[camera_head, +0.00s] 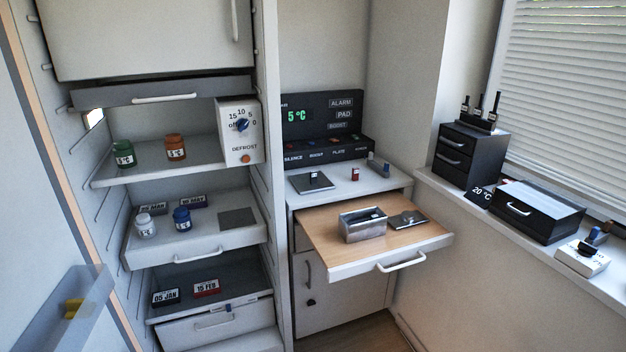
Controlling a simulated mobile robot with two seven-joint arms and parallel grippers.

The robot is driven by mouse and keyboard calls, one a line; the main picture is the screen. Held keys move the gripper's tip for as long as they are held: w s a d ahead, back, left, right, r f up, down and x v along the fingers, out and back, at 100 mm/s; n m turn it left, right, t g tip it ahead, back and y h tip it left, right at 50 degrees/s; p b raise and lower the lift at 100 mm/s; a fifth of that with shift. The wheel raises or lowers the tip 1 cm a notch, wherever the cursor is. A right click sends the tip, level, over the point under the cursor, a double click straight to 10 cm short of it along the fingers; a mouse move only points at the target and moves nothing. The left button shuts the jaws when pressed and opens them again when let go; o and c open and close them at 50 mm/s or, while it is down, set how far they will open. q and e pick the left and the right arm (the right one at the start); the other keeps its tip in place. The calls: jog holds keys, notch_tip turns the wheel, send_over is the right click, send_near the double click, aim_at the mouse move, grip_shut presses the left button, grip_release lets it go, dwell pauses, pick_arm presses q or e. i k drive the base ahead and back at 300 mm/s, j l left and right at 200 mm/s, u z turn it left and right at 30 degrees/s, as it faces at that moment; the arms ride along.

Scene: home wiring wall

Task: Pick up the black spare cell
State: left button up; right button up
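Neither of my grippers is in view. No part is plainly marked as the black spare cell. A small dark piece (373,214) shows inside an open metal box (362,232) on the pull-out wooden board; it may be the cell, but it is too small to tell. A dark flat plate (407,220) with a small knob lies just right of the box. On the white counter above, a small red block (355,174) stands upright.
The wooden board (320,226) is pulled out, with free room at its left. A black panel (322,115) reads 5 °C behind the counter. Open fridge shelves (190,235) with jars are at left. A black drawer unit (468,155) and black case (535,210) stand on the sill.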

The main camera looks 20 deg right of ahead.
aim_at(313, 174)
jog(key=i+l+u, duration=0.45)
jog(key=i+l, duration=0.45)
